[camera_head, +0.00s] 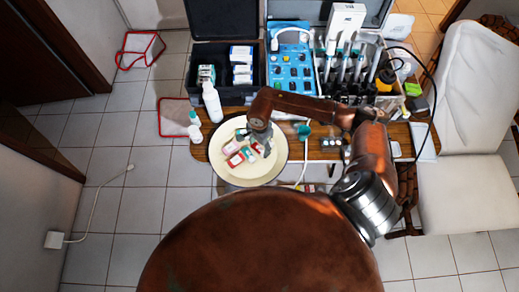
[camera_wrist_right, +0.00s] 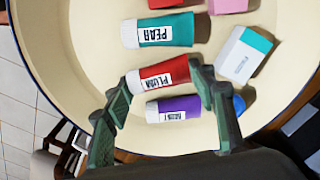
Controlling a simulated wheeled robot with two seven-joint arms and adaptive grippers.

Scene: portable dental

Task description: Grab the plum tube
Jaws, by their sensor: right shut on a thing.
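The plum tube (camera_wrist_right: 165,76) is red with a white cap and a white label reading PLUM. It lies in a cream round dish (camera_wrist_right: 50,50), which also shows in the head view (camera_head: 231,177). My right gripper (camera_wrist_right: 165,82) is shut on it, with one green finger at the cap end and the other at the far end. In the head view my right gripper (camera_head: 259,138) reaches down into the dish and hides part of its contents. I cannot tell whether the tube is lifted off the dish. My left gripper is out of view.
A teal PEAR tube (camera_wrist_right: 160,31) and a purple tube (camera_wrist_right: 175,108) lie on either side of the plum tube. A white and teal box (camera_wrist_right: 243,54) is to the right. White bottles (camera_head: 212,101) and an open case (camera_head: 221,76) stand behind the dish.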

